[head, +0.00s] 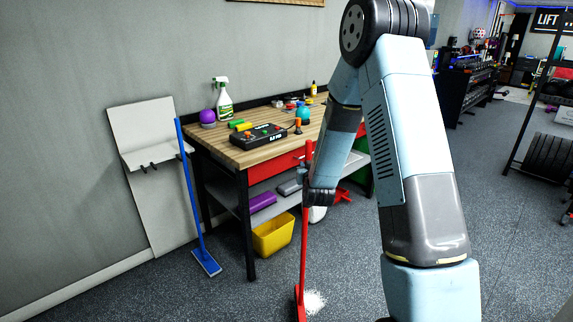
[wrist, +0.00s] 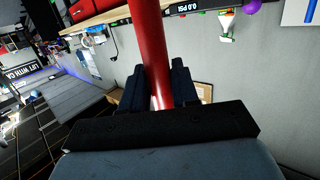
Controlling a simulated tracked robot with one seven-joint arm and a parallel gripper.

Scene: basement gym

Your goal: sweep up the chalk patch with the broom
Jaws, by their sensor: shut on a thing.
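My gripper (head: 308,194) is shut on the red handle of the broom (head: 304,235) in the head view. In the wrist view, the red handle (wrist: 149,45) passes between my gripper's dark fingers (wrist: 158,88). The broom stands nearly upright in front of the workbench, its red head low at the floor. The white chalk patch (head: 315,301) lies on the grey floor just right of the broom head. The broom head partly borders the patch; I cannot tell whether it touches it.
A wooden-topped workbench (head: 226,148) holds a spray bottle, a control box and small items. A yellow bin (head: 273,236) is beneath it. A blue long-handled tool (head: 192,200) leans at a white wall rack (head: 150,215). Open floor lies in front and at right.

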